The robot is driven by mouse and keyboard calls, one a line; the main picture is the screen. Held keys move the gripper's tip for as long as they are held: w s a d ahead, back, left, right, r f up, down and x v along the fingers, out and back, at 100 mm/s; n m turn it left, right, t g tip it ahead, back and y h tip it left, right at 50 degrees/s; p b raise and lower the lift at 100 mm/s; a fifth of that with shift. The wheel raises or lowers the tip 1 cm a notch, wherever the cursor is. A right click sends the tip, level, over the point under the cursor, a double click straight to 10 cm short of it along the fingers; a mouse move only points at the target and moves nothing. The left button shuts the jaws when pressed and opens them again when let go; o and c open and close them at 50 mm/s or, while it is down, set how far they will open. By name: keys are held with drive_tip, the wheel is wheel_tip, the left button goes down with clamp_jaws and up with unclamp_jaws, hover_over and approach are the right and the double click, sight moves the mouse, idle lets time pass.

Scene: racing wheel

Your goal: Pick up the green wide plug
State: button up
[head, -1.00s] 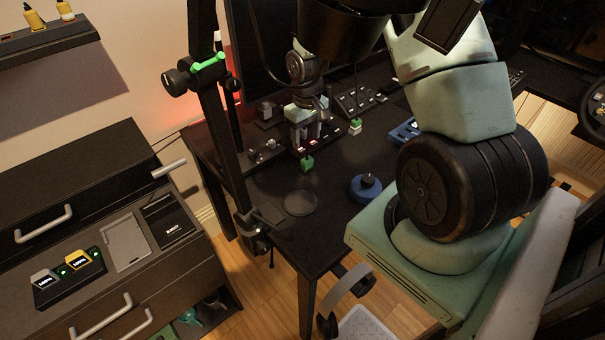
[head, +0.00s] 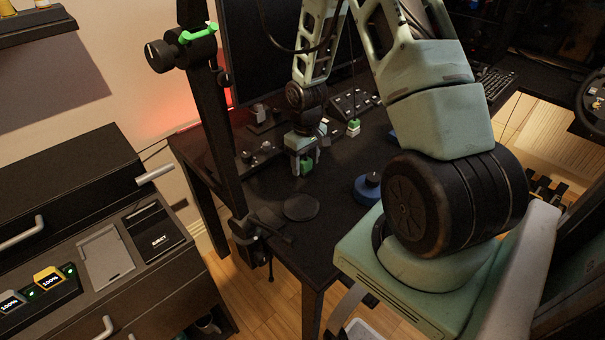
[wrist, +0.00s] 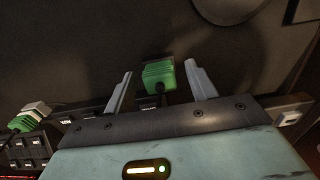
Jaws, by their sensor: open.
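A green ribbed plug (wrist: 158,76) sits between the two fingers of my gripper (wrist: 159,69) in the wrist view. The fingers are open, with a visible gap on each side of the plug. In the head view my gripper (head: 306,163) points down over the dark desk, and the green plug (head: 307,167) shows between its fingers, partly hidden by them. A second green plug with a white top (head: 353,128) stands farther right and back. It also shows at the left of the wrist view (wrist: 22,121).
A blue round object (head: 367,189) and a flat dark disc (head: 301,207) are on the desk in front of the gripper. A button panel (head: 352,103) and a monitor (head: 285,60) stand behind. A dark post with a clamp (head: 250,238) rises at the desk's left edge.

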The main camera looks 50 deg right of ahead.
drive_tip(key=c, duration=1)
drive_tip(key=shift+c, duration=0.2)
